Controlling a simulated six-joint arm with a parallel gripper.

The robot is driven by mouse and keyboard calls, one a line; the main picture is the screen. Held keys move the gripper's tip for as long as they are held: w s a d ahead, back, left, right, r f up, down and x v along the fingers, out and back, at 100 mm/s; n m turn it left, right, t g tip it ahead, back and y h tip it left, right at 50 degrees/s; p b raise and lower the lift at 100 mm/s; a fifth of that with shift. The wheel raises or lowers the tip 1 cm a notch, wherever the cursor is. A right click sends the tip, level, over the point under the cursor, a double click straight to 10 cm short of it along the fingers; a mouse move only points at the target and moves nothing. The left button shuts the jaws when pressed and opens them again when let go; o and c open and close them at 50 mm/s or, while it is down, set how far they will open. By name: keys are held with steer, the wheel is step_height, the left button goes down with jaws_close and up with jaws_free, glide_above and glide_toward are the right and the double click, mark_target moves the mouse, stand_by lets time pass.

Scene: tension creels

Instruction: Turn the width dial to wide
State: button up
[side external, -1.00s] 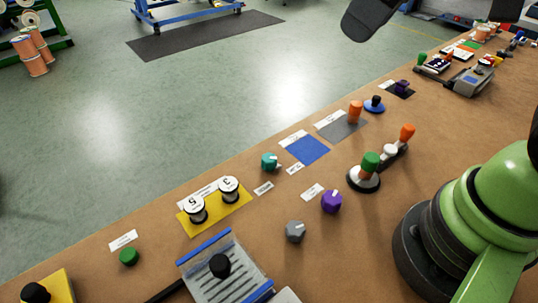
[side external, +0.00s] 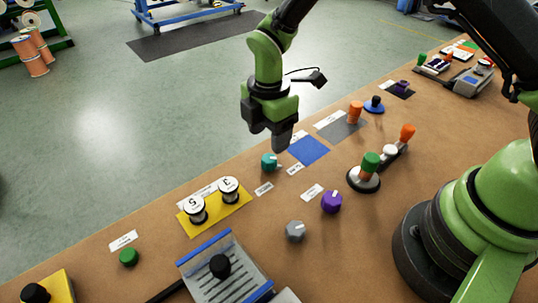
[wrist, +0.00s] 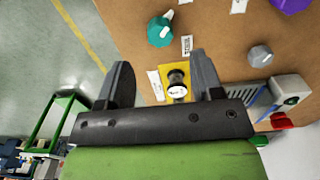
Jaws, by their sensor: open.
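Three dials stand on the brown bench: a teal one (side external: 269,161), a purple one (side external: 331,201) and a grey one (side external: 295,231). I cannot read which label names the width dial. My gripper (side external: 281,143) points down above the teal dial, slightly to its right in the side view, apart from it. In the wrist view my gripper (wrist: 161,60) is open, with nothing held between its fingers. The teal dial (wrist: 160,32) with its white pointer shows beyond the fingertips; the purple (wrist: 290,4) and grey (wrist: 260,55) dials are off to the right.
Two numbered spools stand on a yellow plate (side external: 187,227) left of the teal dial. A blue mat (side external: 308,150) lies to its right. A green-topped lever (side external: 369,164) and an orange handle (side external: 355,110) stand farther right. Bare bench surrounds the purple and grey dials.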

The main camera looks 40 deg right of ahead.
mark_target(269, 158)
step_height(269, 158, down, 7)
steer(key=shift+r, duration=0.2)
steer(key=c, duration=0.9)
